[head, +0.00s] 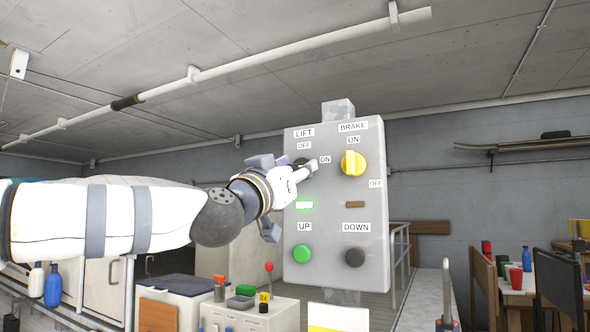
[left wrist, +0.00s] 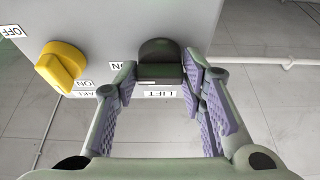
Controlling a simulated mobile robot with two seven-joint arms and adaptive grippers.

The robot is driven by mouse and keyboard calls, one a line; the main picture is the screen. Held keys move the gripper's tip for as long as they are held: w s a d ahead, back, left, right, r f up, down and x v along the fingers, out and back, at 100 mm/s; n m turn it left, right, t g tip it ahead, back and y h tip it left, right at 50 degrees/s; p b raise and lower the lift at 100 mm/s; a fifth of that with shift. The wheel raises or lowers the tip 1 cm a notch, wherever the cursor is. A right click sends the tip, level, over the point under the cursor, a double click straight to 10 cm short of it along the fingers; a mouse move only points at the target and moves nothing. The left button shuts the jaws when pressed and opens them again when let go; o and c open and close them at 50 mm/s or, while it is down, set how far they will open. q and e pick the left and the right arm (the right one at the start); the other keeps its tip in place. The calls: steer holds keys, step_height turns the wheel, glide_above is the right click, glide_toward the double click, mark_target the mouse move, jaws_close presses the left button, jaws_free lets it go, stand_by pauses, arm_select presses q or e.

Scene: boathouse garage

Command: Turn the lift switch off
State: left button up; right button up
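The grey control panel (head: 330,228) stands upright in front of me, with the lift switch at its upper left. The lift switch (left wrist: 160,55) is a dark rotary knob, labelled LIFT, with OFF and ON marks in the head view. A green light (head: 304,205) is lit below it. My left gripper (head: 292,182) is at the panel and covers most of the knob in the head view. In the left wrist view its fingers are spread on either side of the knob, with small gaps. The knob's exact setting is unclear. My right gripper is out of view.
The yellow brake knob (head: 353,163) is close to the right of the lift switch. A green UP button (head: 302,254) and a dark DOWN button (head: 355,258) are lower on the panel. A console with a red-topped lever (head: 269,267) stands at the lower left.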

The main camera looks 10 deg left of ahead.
arm_select(q)
steer(key=c, duration=0.5)
steer(key=shift+o, duration=0.2)
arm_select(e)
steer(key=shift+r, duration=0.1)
